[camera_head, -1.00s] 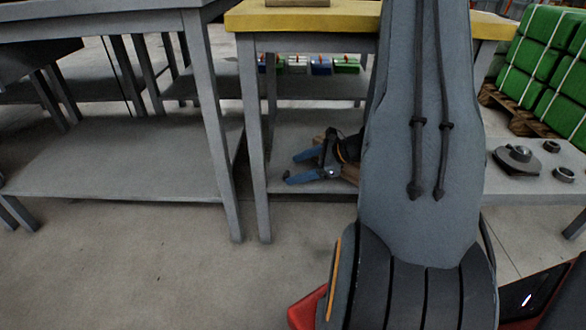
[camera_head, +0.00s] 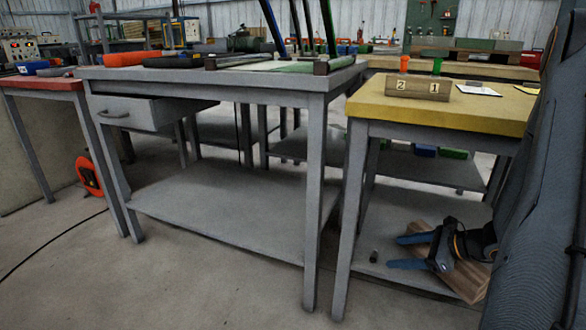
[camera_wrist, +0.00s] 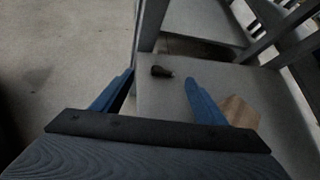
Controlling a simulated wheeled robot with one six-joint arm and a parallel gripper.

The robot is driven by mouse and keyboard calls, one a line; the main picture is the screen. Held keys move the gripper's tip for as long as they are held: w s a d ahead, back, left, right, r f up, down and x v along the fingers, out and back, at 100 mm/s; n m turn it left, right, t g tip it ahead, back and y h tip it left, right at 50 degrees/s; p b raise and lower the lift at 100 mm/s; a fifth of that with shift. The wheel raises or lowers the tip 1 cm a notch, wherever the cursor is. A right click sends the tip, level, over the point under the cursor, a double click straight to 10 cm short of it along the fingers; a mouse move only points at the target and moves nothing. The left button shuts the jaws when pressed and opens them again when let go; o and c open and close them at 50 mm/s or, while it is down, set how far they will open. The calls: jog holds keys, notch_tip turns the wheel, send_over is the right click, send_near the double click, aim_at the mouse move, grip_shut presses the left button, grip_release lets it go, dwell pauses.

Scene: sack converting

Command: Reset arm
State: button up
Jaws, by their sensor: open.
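My gripper (camera_head: 412,251) has blue fingers and is in the head view at lower right, in front of the lower shelf (camera_head: 380,220) of the yellow-topped table (camera_head: 400,105). Its fingers are spread apart with nothing between them that I can see held. In the wrist view my gripper (camera_wrist: 160,95) also shows open, one finger on each side. A small dark object (camera_wrist: 162,72) lies on the grey shelf beyond the fingertips; it also shows in the head view (camera_head: 373,257). A wooden board (camera_head: 462,278) lies tilted behind and below the gripper.
A grey table (camera_head: 220,75) with a drawer (camera_head: 140,113) and bare lower shelf stands to the left. A red cable reel (camera_head: 88,175) is at far left. Floor in front is clear.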

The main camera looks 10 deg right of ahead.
jog(key=s+a+r+n+g+h, duration=0.25)
jog(key=s+a+r+n, duration=0.5)
jog(key=a+n, duration=0.55)
jog(key=s+a+r+n+g+h, duration=0.1)
jog(key=s+a+r+n+g, duration=0.2)
jog(key=s+a+r+n, duration=0.9)
jog(key=s+a+r+n+g+h, duration=0.1)
jog(key=s+a+n+g+h, duration=0.35)
jog(key=a, duration=1.45)
jog(key=s+d+r+m+p, duration=0.1)
jog(key=d+r+p, duration=0.5)
jog(key=r+p, duration=0.3)
jog(key=d+r+m+t+p, duration=0.1)
jog(key=d+r+p, duration=0.6)
jog(key=p, duration=0.9)
jog(key=s+d+r+m+y+p, duration=0.1)
jog(key=d+r+p, duration=0.5)
jog(key=r+p, duration=0.6)
jog(key=shift+s+d+r, duration=0.3)
jog(key=shift+d+r, duration=0.05)
jog(key=shift+r, duration=0.25)
jog(key=shift+m, duration=0.25)
